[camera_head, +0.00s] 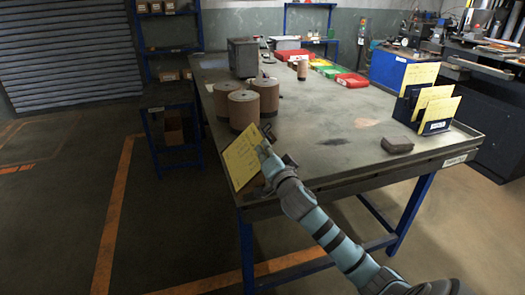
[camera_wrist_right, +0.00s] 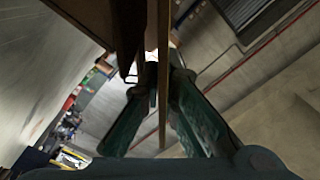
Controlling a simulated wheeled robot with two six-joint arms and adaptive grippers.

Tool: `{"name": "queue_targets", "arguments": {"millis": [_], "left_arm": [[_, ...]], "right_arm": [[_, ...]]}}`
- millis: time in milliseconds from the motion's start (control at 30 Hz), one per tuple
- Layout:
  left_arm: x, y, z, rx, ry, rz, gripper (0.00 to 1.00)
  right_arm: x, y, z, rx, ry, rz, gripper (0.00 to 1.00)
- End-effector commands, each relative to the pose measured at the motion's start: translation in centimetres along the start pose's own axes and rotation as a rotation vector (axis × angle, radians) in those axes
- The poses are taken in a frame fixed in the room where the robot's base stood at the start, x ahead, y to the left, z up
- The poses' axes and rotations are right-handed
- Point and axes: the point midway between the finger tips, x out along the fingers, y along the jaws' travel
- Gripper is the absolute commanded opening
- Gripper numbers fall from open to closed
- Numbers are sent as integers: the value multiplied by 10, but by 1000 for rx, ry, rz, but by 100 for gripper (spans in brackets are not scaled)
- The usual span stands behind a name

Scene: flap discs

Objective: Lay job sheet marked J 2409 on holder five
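My right gripper (camera_head: 267,147) is shut on a yellow sheet (camera_head: 241,158) and holds it tilted at the table's near left edge, beside the brown disc stacks. Its marking is too small to read. In the right wrist view the sheet (camera_wrist_right: 164,75) is seen edge-on between the fingers (camera_wrist_right: 160,95). Dark blue holders (camera_head: 436,127) stand at the table's right end with yellow sheets (camera_head: 421,76) in them. Their numbers cannot be read, so I cannot tell which is holder five. My left gripper is out of view.
Brown cylindrical stacks (camera_head: 244,108) stand at the table's left, with a grey box (camera_head: 243,56) behind. Green and red trays (camera_head: 352,80) line the back. A small dark block (camera_head: 397,145) lies near the right front edge. The middle of the tabletop (camera_head: 320,125) is clear.

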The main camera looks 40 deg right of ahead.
Motion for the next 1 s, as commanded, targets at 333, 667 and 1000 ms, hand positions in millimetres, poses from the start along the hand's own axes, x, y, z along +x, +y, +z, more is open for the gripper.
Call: {"name": "queue_targets", "arguments": {"millis": [333, 667, 1000], "left_arm": [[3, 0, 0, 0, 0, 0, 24], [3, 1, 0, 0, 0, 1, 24], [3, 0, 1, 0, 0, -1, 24]], "right_arm": [[0, 4, 0, 0, 0, 0, 0], [0, 5, -1, -1, 0, 2, 28], [-8, 5, 0, -3, -1, 1, 28]]}}
